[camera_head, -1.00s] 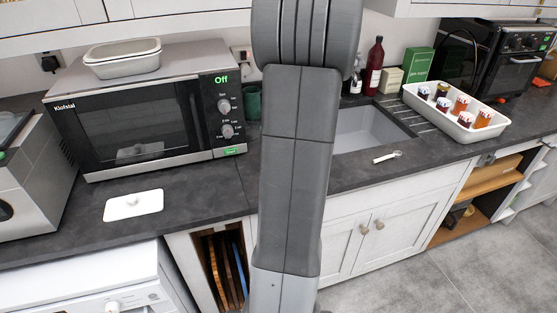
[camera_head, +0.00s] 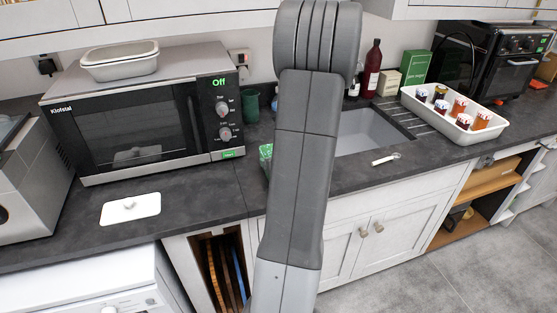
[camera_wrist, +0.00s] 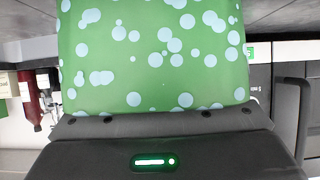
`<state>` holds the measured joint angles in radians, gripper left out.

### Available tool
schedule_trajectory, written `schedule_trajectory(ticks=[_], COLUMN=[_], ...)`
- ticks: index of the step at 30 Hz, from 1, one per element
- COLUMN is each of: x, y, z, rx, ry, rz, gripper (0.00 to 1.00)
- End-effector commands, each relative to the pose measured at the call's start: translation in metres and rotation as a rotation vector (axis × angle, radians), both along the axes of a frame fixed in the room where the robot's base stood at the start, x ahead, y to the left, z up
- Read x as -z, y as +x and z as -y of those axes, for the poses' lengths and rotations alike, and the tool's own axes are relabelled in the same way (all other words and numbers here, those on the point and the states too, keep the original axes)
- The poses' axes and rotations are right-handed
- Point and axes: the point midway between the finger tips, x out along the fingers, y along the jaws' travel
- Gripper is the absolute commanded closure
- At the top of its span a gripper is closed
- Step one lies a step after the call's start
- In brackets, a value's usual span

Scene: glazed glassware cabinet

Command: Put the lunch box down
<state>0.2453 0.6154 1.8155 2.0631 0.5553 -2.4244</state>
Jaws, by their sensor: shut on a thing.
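The lunch box (camera_wrist: 152,55) is green with pale blue dots and fills the upper middle of the wrist view. In the head view only a small green piece of it (camera_head: 265,154) shows at the left side of my arm, over the dark worktop. My gripper (camera_wrist: 155,124) is shut on the lunch box, its dark body lying across the lower part of the wrist view. In the head view my gripper is hidden behind my arm. I cannot tell whether the lunch box touches the worktop.
A microwave (camera_head: 140,118) stands left, with a white dish (camera_head: 120,62) on top. A white lid (camera_head: 131,208) lies before it. A green cup (camera_head: 250,105) stands behind. Right are the sink (camera_head: 368,132), a spoon (camera_head: 386,159) and a tray of jars (camera_head: 440,122).

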Motion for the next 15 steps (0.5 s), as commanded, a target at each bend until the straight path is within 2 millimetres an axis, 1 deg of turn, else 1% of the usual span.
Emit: schedule_trajectory(ticks=[4, 5, 7, 15], x=[0.0037, 0.0024, 0.0020, 0.0011], y=[0.0002, 0.0001, 0.0001, 0.0001], z=[-0.0003, -0.0002, -0.0002, -0.0001], rx=[0.000, -0.001, -0.001, 0.000], ry=[0.000, 0.001, 0.000, 0.000], rz=[0.001, 0.001, 0.000, 0.000], gripper=[0.47, 0.15, 0.01, 0.00])
